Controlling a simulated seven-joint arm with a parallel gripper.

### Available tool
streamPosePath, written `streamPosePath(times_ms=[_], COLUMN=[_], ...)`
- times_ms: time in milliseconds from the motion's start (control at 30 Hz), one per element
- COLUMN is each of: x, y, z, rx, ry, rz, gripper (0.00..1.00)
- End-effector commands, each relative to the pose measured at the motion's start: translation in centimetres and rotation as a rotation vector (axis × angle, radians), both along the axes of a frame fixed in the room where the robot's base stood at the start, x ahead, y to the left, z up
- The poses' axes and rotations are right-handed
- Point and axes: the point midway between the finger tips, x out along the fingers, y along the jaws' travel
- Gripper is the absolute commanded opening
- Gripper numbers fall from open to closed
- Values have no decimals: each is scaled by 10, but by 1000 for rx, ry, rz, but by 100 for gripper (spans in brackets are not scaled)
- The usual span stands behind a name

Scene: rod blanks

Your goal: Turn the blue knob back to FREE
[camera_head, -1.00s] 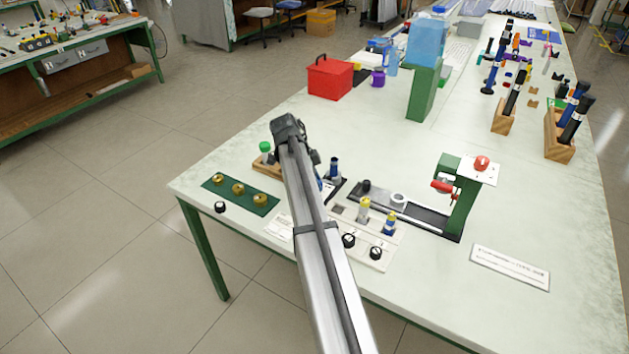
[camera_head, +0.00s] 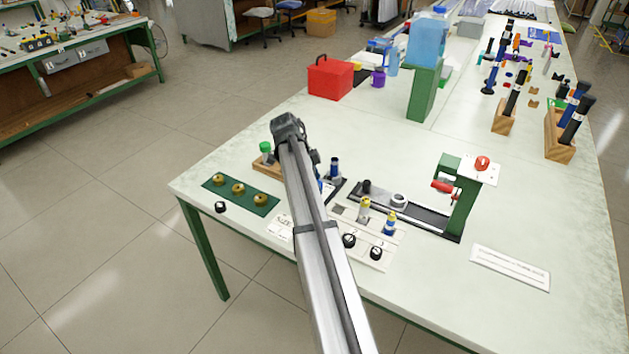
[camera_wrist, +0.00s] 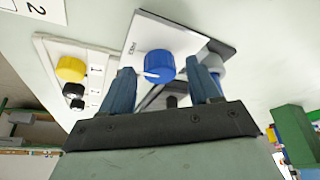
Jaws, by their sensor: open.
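The blue knob (camera_wrist: 161,65) sits on a white plate (camera_wrist: 150,32) in the wrist view. A white pointer mark on it points to the left in that view. Small lettering (camera_wrist: 133,46) is printed on the plate up and left of the knob; it is too small to read surely. My gripper (camera_wrist: 164,82) is open, with one blue-grey finger on each side of the knob and the knob showing between them. I cannot tell whether the fingers touch it. In the head view my arm covers the knob.
A white panel with a yellow-topped piece (camera_wrist: 71,68) and black knobs lies left in the wrist view. In the head view, a green mat (camera_head: 262,204) with brass pieces lies left of my arm. A green stand (camera_head: 463,205) with a red knob (camera_head: 482,163) rises right.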

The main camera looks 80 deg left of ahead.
Motion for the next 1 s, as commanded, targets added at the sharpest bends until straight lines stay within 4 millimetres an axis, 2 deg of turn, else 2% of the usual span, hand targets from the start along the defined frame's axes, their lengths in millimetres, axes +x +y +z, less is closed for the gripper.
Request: streamPosePath(times_ms=[167,600,800,1000], x=[-7,-39,-48,-51], y=[2,8,9,9], z=[18,95,117,125], rx=[1,2,1,0], ry=[0,0,0,0], rz=[0,1,0,0], gripper=[62,62,62,62])
